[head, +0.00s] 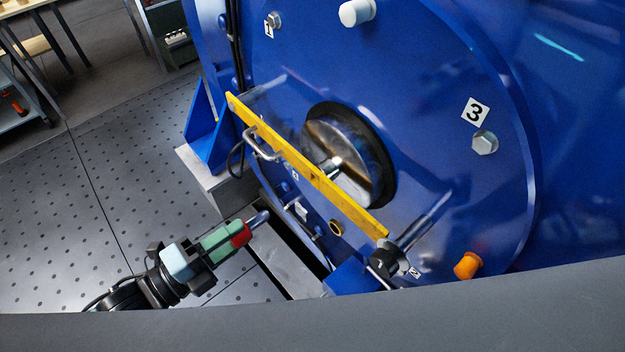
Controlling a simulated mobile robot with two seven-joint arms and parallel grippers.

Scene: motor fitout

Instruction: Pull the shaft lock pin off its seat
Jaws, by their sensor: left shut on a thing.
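My left gripper (212,246) is at the lower left, over the floor and in front of the motor's base. It is shut on a red-and-green piece with a steel rod (258,218), whose rounded tip points up and right. I cannot tell whether this piece is the shaft lock pin. A yellow bar (315,175) with a steel loop handle (262,147) lies slantwise across the round shaft opening. A black knob (388,262) sits near the bar's lower right end. The gripper is apart from the bar and knob. My right gripper is not in view.
The blue motor housing (400,70) fills the right side, with number labels, bolts and an orange cap (467,265). A dark gap and grey base rails lie below it. Perforated floor (100,200) is clear at left. Shelving stands at the upper left.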

